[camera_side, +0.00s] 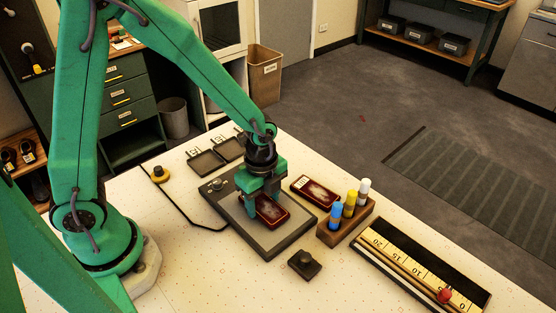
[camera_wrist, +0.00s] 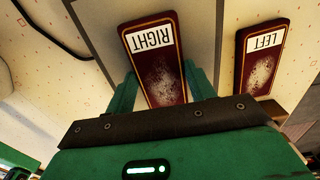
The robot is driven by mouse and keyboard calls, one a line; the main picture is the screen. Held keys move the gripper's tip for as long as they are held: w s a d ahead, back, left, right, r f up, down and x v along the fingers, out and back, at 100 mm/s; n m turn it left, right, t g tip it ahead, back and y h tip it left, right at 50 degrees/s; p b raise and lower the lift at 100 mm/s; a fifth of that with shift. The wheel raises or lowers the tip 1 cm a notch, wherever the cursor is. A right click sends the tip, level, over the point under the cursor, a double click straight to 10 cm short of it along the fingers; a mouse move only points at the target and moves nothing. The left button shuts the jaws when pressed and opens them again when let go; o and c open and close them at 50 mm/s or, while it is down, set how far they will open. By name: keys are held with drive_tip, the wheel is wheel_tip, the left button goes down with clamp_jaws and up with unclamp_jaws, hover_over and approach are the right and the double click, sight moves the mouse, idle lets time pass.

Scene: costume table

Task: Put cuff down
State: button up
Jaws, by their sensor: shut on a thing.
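A dark red cuff labelled RIGHT (camera_wrist: 155,62) is between my gripper's fingers. In the side view this cuff (camera_side: 271,212) is low over the grey plate (camera_side: 278,243); I cannot tell whether it touches the plate. My gripper (camera_side: 265,208) points down and is shut on the cuff's sides. In the wrist view the fingers of my gripper (camera_wrist: 160,88) stand on both sides of the cuff, and its lower end is hidden. A second dark red cuff, labelled LEFT (camera_wrist: 262,62), lies to the right; in the side view this LEFT cuff (camera_side: 317,191) rests beside the plate.
A wooden block (camera_side: 345,222) with blue, yellow and white bottles stands right of the plate. A small dark knobbed block (camera_side: 304,264) sits in front. A long numbered scale (camera_side: 420,268) lies at right. Two dark square trays (camera_side: 207,163) lie behind, and a yellow button (camera_side: 158,174) is at left.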

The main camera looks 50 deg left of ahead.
sight(263, 204)
drive_tip(key=shift+f, duration=0.15)
drive_tip(key=o, duration=1.1)
drive_tip(key=shift+c, duration=0.2)
wheel_tip(263, 204, up, 12)
drive_tip(key=shift+r, duration=0.2)
idle(0.3)
drive_tip(key=s+a+r+n+t, duration=0.5)
drive_tip(key=s+a+r+n, duration=0.4)
drive_tip(key=n, duration=0.9)
drive_tip(key=shift+s+r+t, duration=0.3)
drive_tip(key=shift+s+r, duration=0.15)
drive_tip(key=shift+s, duration=0.1)
